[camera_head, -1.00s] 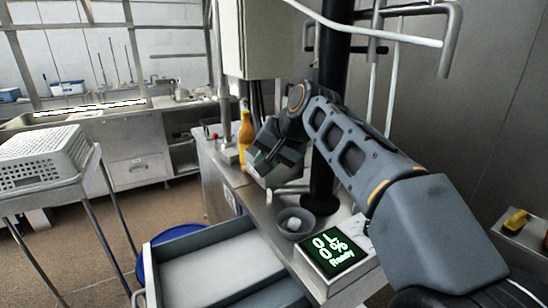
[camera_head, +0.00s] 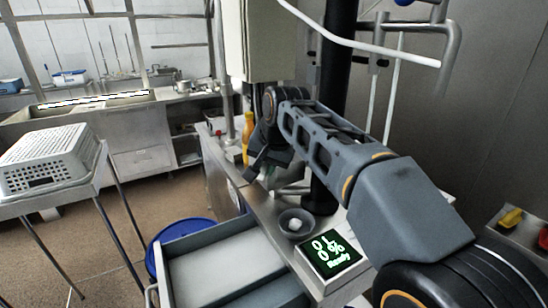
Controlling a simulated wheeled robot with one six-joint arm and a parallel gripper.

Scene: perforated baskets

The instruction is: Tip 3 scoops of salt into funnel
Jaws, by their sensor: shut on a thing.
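My gripper (camera_head: 258,168) is over the metal counter, past the bowl, beside the yellow-orange bottle. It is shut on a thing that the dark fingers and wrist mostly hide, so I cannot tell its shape. A grey round bowl (camera_head: 283,230) with a white lump (camera_head: 295,224) in it sits on the counter, nearer than my gripper and apart from it. A pale object (camera_head: 290,189) lies behind the bowl, partly covered by my arm. I cannot clearly make out a funnel or a scoop.
An open drawer (camera_head: 222,262), a blue round tub (camera_head: 180,232) and a white perforated basket (camera_head: 45,158) on a stand are left.

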